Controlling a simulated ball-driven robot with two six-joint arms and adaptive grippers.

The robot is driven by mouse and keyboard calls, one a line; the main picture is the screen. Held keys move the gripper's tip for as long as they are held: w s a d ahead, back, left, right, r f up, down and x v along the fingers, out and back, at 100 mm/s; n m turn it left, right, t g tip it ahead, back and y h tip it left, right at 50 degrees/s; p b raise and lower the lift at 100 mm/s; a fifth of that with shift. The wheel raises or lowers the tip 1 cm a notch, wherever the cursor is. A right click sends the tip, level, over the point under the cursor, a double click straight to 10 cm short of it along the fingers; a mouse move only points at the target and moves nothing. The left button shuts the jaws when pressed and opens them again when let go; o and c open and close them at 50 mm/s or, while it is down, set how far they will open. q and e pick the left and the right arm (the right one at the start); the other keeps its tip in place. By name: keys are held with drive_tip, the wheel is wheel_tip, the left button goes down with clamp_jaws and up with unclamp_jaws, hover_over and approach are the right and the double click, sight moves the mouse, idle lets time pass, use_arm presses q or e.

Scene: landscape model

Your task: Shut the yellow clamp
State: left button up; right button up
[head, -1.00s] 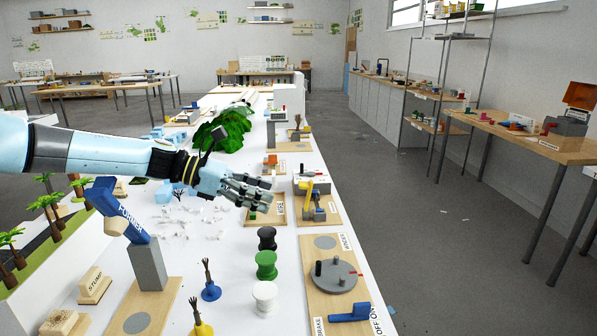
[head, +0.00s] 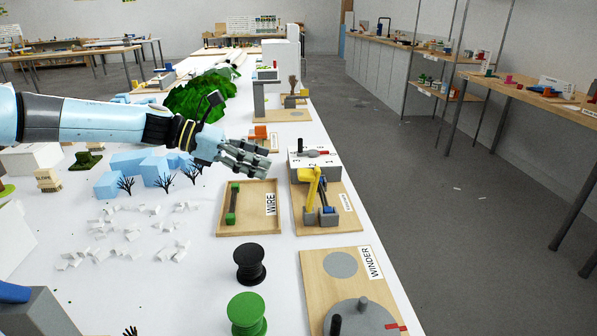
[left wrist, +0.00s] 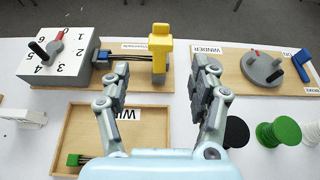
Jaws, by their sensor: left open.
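The yellow clamp (head: 309,186) stands on a wooden board (head: 343,212) in the head view, its yellow arm rising above a grey block. In the left wrist view the yellow clamp (left wrist: 160,52) stands upright, beyond and between my fingertips and apart from them. My left gripper (head: 268,160) is open and empty, to the left of the clamp in the head view. In the left wrist view its two fingers (left wrist: 162,70) are spread wide over the wire tray. My right gripper is not in view.
A wooden WIRE tray (head: 250,228) lies left of the clamp board. A white numbered box (head: 312,168) with a knob stands behind the clamp. The WINDER board (head: 312,262), black spool (head: 250,264) and green spool (head: 247,312) are nearer.

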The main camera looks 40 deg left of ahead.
sight(303, 172)
use_arm(q)
drive_tip(key=b+x, duration=0.1)
drive_tip(key=x, duration=0.8)
drive_tip(key=shift+w+d, duration=0.2)
clamp_jaws()
